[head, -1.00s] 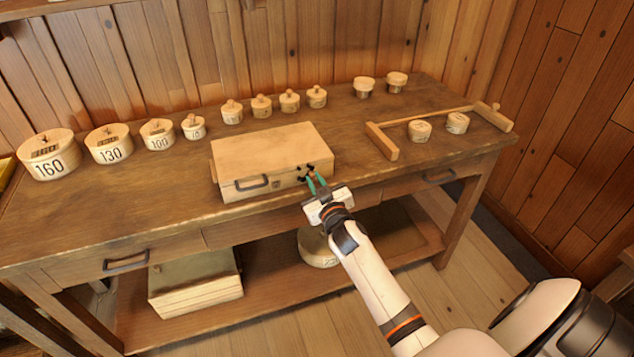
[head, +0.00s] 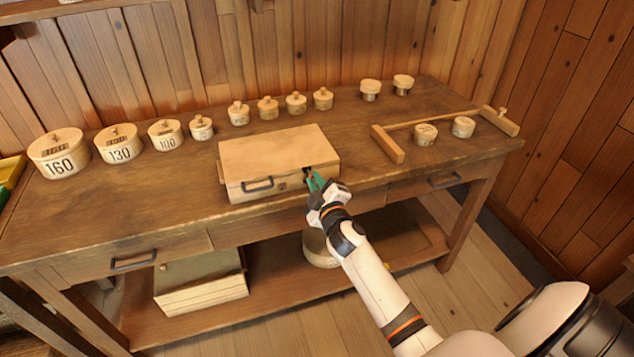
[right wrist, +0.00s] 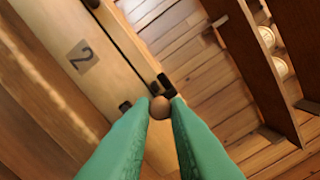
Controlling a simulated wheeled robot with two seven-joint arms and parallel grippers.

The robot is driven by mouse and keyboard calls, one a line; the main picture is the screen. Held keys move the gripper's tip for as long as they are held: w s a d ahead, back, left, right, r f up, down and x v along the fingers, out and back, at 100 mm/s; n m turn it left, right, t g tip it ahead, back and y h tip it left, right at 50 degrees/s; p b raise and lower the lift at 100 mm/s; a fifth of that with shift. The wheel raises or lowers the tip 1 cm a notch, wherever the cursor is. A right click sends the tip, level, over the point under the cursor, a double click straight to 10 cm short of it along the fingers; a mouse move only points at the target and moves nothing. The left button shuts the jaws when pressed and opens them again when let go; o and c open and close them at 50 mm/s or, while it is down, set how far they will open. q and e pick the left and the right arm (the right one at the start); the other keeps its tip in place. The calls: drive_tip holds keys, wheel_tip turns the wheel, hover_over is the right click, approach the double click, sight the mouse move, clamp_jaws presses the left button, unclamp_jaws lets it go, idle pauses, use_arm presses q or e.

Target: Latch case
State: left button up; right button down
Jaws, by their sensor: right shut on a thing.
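The wooden case (head: 275,150) stands on the workbench with its lid down and a dark handle (head: 257,185) on its front. In the right wrist view the case (right wrist: 62,75) has a label with the number 2. Small black latch fittings (right wrist: 165,84) sit by the lid seam. My right gripper (head: 314,180) is at the right end of the case's front. In the right wrist view its green fingers (right wrist: 160,104) are shut on a round brown latch knob (right wrist: 160,107). Whether the latch is fastened cannot be told. My left gripper is not in view.
Lidded round boxes, some numbered, such as the 160 box (head: 60,155), line the back of the workbench (head: 130,215). A wooden frame-like gauge (head: 388,145) and two small round boxes (head: 426,135) stand right of the case. The bench front left of the case is clear.

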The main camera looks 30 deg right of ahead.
idle(0.4)
drive_tip(key=c, duration=1.4)
unclamp_jaws()
drive_tip(key=b+v, duration=0.1)
drive_tip(key=v, duration=1.1)
drive_tip(key=shift+r, duration=0.1)
